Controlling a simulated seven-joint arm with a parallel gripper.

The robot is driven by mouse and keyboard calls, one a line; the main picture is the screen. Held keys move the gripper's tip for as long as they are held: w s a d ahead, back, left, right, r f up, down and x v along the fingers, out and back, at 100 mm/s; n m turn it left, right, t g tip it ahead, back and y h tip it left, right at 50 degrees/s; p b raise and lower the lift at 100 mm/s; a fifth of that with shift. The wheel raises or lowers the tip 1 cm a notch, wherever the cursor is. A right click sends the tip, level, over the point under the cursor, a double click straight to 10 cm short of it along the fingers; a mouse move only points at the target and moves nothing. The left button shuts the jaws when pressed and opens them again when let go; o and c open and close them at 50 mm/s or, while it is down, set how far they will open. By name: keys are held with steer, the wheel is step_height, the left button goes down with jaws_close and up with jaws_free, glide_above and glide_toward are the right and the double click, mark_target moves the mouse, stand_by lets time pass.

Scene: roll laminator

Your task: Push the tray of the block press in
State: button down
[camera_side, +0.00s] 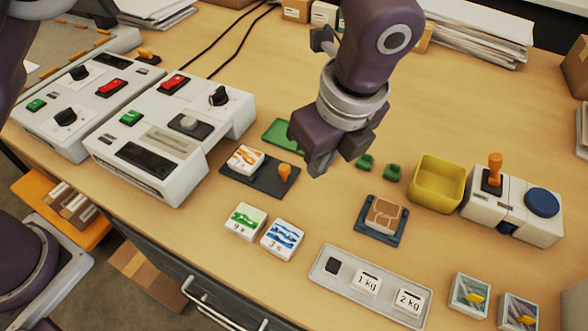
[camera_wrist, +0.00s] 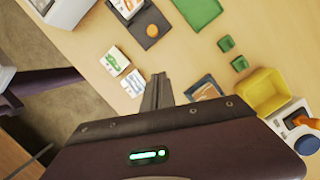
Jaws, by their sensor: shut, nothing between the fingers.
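A dark flat tray (camera_side: 262,178) with an orange knob (camera_side: 285,172) sticks out to the right of a white press-like machine (camera_side: 165,135). A white block with an orange pattern (camera_side: 246,158) lies on the tray's left part. The tray also shows at the top of the wrist view (camera_wrist: 146,36), with the machine's edge (camera_wrist: 68,12) at the upper left. My gripper (camera_side: 318,168) is shut and empty, above the table to the right of the tray and apart from the knob. Its fingers also show in the wrist view (camera_wrist: 158,80).
Two patterned blocks, green (camera_side: 245,221) and blue (camera_side: 282,238), lie in front of the tray. A green mat (camera_side: 283,133) lies behind it. A yellow bin (camera_side: 437,182), a white device with an orange lever (camera_side: 515,208) and a weight tray (camera_side: 330,285) stand to the right.

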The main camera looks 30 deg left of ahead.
mark_target(236, 158)
steer(key=x, duration=0.9)
steer(key=shift+a, duration=0.1)
steer(key=shift+w+a, duration=0.3)
steer(key=shift+a, duration=0.3)
steer(key=shift+w+a, duration=0.35)
steer(key=shift+a, duration=0.25)
steer(key=shift+w+a, duration=0.3)
steer(key=shift+a, duration=0.3)
steer(key=a, duration=1.2)
steer(key=shift+a, duration=0.25)
